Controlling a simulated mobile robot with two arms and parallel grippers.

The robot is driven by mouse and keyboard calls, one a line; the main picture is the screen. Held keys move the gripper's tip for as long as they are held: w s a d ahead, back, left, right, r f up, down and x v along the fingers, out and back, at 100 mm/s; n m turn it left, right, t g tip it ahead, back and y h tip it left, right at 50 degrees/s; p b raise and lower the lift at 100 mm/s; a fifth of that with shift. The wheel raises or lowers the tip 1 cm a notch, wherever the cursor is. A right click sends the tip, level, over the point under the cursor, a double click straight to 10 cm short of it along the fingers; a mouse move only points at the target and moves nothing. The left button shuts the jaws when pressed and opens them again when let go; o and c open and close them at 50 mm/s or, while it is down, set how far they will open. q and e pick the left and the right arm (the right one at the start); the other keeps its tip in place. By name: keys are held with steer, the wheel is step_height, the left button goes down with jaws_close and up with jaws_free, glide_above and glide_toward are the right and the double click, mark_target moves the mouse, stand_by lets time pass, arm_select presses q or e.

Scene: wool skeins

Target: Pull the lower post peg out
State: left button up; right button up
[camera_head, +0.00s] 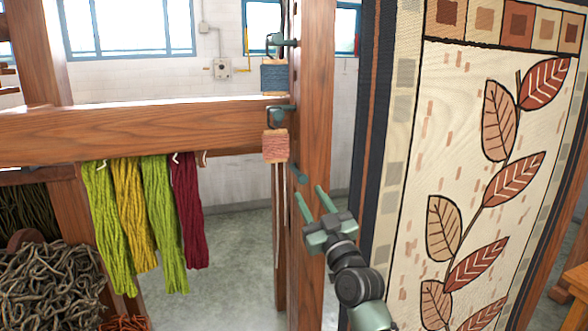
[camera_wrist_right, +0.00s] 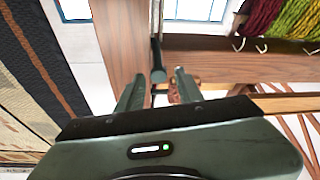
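A wooden post (camera_head: 317,120) stands upright in the middle of the head view. The lower post peg (camera_head: 298,172) is a short dark teal stub on it, below the pink spool. My right gripper (camera_head: 311,195) is open and empty just below that peg, its two green fingers pointing up toward the post. In the right wrist view the gripper (camera_wrist_right: 157,88) has its fingers apart, and a dark peg (camera_wrist_right: 158,72) shows between and beyond them; I cannot tell whether they touch it. My left gripper is not in view.
Higher on the post hang a blue spool (camera_head: 274,77) and a pink spool (camera_head: 276,146) by dark teal fittings. A wooden beam (camera_head: 130,130) carries green, yellow and dark red skeins (camera_head: 155,220) at left. A large leaf-patterned tapestry (camera_head: 470,180) stands close on the right.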

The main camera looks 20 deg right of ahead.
mark_target(304, 183)
steer(key=shift+w+r, duration=0.2)
steer(key=shift+r, duration=0.3)
steer(key=p+x, duration=0.2)
steer(key=x, duration=0.4)
steer(key=shift+w+d+f, duration=0.1)
steer(key=shift+w+d, duration=0.05)
steer(key=shift+w, duration=0.45)
jaws_close()
stand_by(0.5)
